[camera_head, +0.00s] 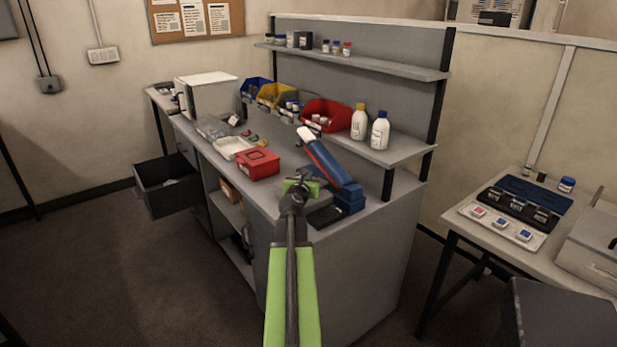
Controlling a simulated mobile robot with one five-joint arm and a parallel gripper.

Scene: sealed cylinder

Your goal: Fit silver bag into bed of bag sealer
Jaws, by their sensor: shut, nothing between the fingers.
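The bag sealer (326,160) stands at the near right end of the grey bench. It has a long blue arm with a red stripe and a white end, raised and tilted up to the left. I cannot pick out the silver bag for certain. A greyish, shiny item (212,127) lies farther back on the bench, too small to identify.
A red box (258,164) and a white tray (232,147) sit left of the sealer. Colored bins and two white bottles (380,130) line the raised ledge. An open drawer (168,185) juts out at left. A side table (500,225) stands right. Floor at left is clear.

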